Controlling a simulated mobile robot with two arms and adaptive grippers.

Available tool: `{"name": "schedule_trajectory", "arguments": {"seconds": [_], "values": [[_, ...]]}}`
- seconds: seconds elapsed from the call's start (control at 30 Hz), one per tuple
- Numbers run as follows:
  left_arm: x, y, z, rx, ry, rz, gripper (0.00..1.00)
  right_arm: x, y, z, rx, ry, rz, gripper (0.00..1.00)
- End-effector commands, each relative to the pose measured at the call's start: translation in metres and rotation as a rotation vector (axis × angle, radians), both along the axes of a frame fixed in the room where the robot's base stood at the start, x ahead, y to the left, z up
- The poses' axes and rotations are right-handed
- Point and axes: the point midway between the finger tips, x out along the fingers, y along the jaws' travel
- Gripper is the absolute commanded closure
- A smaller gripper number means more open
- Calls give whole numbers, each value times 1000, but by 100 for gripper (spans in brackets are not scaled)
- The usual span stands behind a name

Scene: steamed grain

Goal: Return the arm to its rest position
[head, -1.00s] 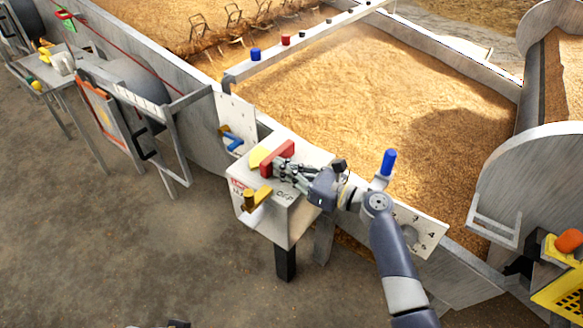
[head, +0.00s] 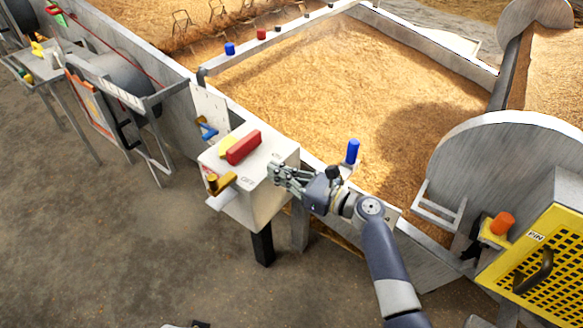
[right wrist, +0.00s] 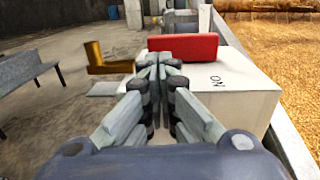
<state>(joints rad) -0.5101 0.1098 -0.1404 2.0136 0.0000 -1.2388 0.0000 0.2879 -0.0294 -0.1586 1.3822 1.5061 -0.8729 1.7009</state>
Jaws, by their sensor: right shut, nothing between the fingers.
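My right gripper (head: 272,174) is shut and empty at the right side of the white control box. In the right wrist view its closed fingertips (right wrist: 158,62) point toward the box's red block handle. The white control box (head: 262,202) stands on legs by the trough wall. The red block (right wrist: 183,46) and brass lever (right wrist: 108,66) also show in the right wrist view. My left gripper is not in view.
A trough of grain (head: 330,90) lies behind the box. A blue knob (head: 352,151) stands on its near wall, close to my right arm. A yellow perforated guard (head: 540,265) and an orange knob (head: 502,222) are at the right. Open floor (head: 120,250) lies at the left.

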Motion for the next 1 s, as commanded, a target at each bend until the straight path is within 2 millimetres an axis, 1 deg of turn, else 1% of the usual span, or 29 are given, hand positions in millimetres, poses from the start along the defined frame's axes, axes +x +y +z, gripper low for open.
{"name": "schedule_trajectory", "arguments": {"seconds": [0.17,0.23,0.27,0.37,0.47,0.5,0.57,0.6,0.67,0.7,0.8,0.9,1.0], "values": [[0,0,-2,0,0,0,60,-1,0,-1,-1,0,0,100],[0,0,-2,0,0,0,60,-4,0,-6,-23,-13,1,100],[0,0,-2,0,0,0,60,-7,-1,-11,-45,-24,3,100],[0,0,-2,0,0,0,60,-26,-5,-41,-196,-112,21,100],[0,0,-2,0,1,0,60,-62,-17,-91,-467,-272,81,100],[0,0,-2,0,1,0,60,-79,-24,-114,-595,-347,123,100],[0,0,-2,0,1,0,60,-106,-38,-147,-785,-463,203,100],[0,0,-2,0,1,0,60,-125,-50,-167,-908,-538,267,100],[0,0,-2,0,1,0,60,-153,-69,-194,-1083,-648,379,100],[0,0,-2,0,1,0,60,-171,-83,-210,-1192,-717,463,100],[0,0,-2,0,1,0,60,-211,-118,-239,-1407,-863,676,100],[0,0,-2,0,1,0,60,-242,-148,-255,-1552,-972,875,100],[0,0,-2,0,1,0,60,-267,-175,-265,-1650,-1052,1054,100]]}}
